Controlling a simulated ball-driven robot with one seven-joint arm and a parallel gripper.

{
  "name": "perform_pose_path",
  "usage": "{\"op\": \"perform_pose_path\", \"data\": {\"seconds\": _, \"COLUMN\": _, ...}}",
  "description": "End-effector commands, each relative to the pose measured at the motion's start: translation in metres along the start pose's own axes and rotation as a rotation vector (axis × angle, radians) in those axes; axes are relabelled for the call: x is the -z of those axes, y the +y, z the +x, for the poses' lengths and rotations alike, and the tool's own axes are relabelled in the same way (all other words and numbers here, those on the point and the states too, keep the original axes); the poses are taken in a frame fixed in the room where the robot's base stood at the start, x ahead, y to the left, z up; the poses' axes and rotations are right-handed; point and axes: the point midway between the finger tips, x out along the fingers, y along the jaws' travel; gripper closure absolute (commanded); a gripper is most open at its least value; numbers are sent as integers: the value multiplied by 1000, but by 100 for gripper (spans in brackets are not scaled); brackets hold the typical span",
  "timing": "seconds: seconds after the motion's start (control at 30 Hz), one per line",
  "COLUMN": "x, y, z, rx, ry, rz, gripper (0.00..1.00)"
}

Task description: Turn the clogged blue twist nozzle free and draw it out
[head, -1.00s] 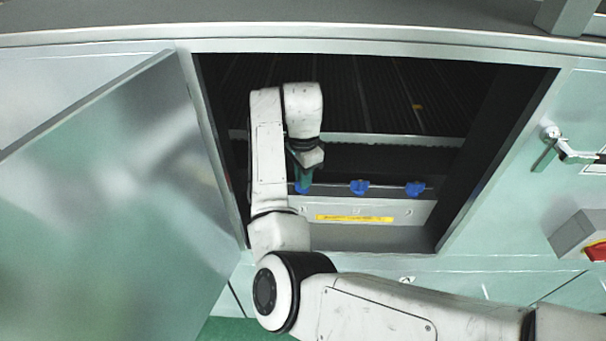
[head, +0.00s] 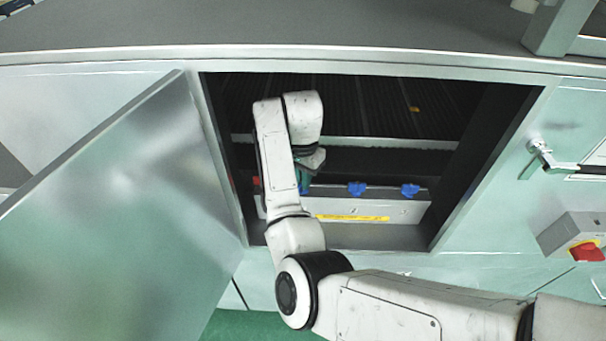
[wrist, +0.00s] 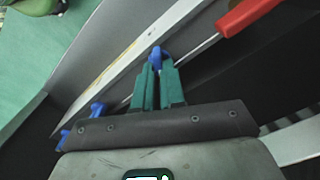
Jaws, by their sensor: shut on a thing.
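My gripper (wrist: 157,88) has teal fingers, which are closed on a blue twist nozzle (wrist: 157,53) in the wrist view. The nozzle's blue top shows at the fingertips; its lower part is hidden, and I cannot tell whether it is still seated. In the head view my gripper (head: 304,180) is inside the open cabinet at the left end of the nozzle row, with the held nozzle mostly hidden by my arm. Two other blue nozzles (head: 356,189) and (head: 410,190) stand to its right; they also show lower left in the wrist view (wrist: 97,109) and (wrist: 63,137).
A red handle (wrist: 245,15) on a thin metal rod lies close beside the fingers. The open door (head: 120,190) stands left of the cabinet opening. A pale panel with a yellow strip (head: 353,218) lies in front of the nozzles. A red switch (head: 587,251) is at far right.

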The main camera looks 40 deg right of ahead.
Motion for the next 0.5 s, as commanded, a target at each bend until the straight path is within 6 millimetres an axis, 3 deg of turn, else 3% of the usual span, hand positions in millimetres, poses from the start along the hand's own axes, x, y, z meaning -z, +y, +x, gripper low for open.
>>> {"op": "perform_pose_path", "data": {"seconds": 0.5, "x": 0, "y": 0, "z": 0, "rx": 0, "ry": 0, "rz": -73, "gripper": 100}}
